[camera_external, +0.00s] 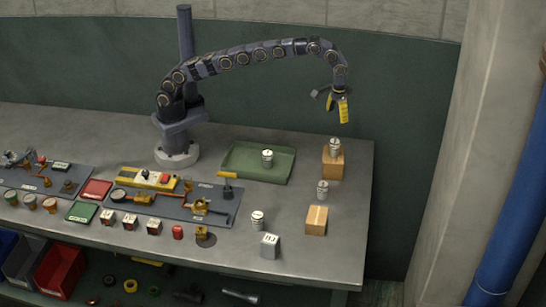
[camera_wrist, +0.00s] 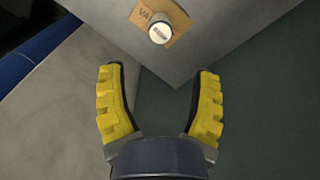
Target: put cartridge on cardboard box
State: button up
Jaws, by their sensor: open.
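Several white cylindrical cartridges are in the external view. One cartridge (camera_external: 334,147) stands upright on the rear cardboard box (camera_external: 333,167). Another cartridge (camera_external: 267,158) stands in the green tray (camera_external: 240,174). One more cartridge (camera_external: 322,190) stands on the bench behind the front cardboard box (camera_external: 316,221), whose top is bare, and another cartridge (camera_external: 257,220) is left of that box. My gripper (camera_external: 341,112) is open and empty, above the rear box. In the wrist view, a cartridge (camera_wrist: 160,32) on a box (camera_wrist: 180,17) lies beyond the open yellow fingers of my gripper (camera_wrist: 158,72).
A silver-grey block (camera_external: 270,246) stands near the bench's front edge. Panels with brass fittings (camera_external: 175,200) fill the left and middle. The bench's right edge is close to the boxes. A blue pipe (camera_external: 510,220) and a wall column are at the far right.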

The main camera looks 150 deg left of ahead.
jog(key=s+d+r+m, duration=0.1)
jog(key=d+r+m, duration=0.35)
jog(key=d, duration=0.85)
jog(key=s+d+r+m, duration=0.1)
jog(key=d+r+m, duration=0.4)
jog(key=d, duration=0.8)
jog(key=s+d+m, duration=0.2)
jog(key=s+d, duration=0.3)
jog(key=s, duration=0.3)
jog(key=s+d+f+m+g, duration=0.1)
jog(key=s+d+m, duration=0.1)
jog(key=s+d, duration=0.3)
jog(key=s+d+m, duration=0.3)
jog(key=s+d, duration=0.3)
jog(key=s, duration=0.6)
jog(key=shift+f+g, duration=0.25)
jog(key=shift+g, duration=0.05)
